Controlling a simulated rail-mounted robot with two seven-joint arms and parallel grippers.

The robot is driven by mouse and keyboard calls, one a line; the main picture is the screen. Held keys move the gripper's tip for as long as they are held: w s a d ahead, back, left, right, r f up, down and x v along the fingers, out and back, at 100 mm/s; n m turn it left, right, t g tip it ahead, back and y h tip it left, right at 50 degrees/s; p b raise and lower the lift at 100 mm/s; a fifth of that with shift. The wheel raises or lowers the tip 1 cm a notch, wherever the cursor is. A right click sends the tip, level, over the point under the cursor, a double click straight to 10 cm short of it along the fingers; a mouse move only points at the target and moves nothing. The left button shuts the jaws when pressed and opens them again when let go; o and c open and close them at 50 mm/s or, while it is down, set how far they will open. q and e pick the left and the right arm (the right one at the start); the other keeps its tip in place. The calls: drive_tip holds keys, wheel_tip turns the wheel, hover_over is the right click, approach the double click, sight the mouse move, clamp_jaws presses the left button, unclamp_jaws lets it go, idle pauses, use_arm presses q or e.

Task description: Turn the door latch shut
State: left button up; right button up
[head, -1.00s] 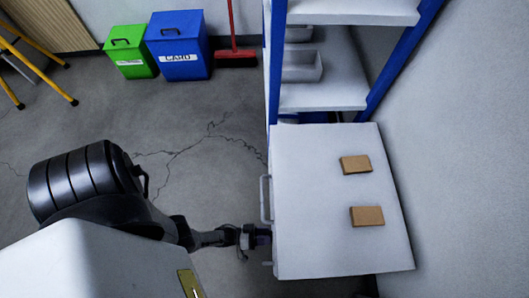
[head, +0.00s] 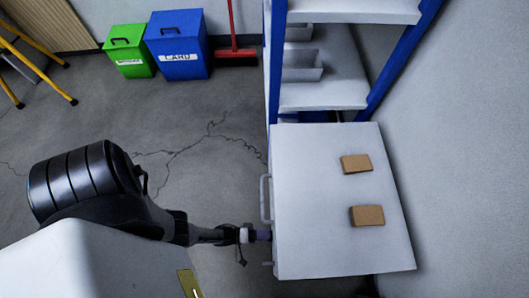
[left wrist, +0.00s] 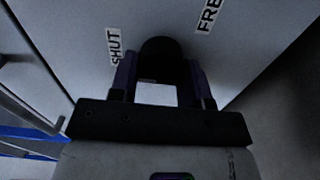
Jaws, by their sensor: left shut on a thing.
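The white cabinet (head: 310,200) stands at the right in the head view, with its door side facing left. My left gripper (head: 264,234) reaches that side from the left, below the bar handle (head: 265,198). In the left wrist view, the dark latch (left wrist: 160,52) sits on the pale door (left wrist: 75,35) between the fingers of my left gripper (left wrist: 160,82), which is shut on it. A SHUT label (left wrist: 115,47) is left of the latch and a partly cut-off FRE... label (left wrist: 208,14) is at upper right. The latch's exact angle is hard to tell. My right gripper is not in view.
Two small brown boxes (head: 356,164) (head: 367,215) lie on the cabinet top. A blue-framed shelf (head: 325,95) stands behind it. Blue (head: 178,45) and green (head: 128,52) bins and a red broom (head: 235,55) are at the back.

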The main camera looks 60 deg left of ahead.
use_arm(q)
drive_tip(key=shift+n, duration=0.4)
drive_tip(key=o, duration=0.9)
drive_tip(key=v, duration=1.4)
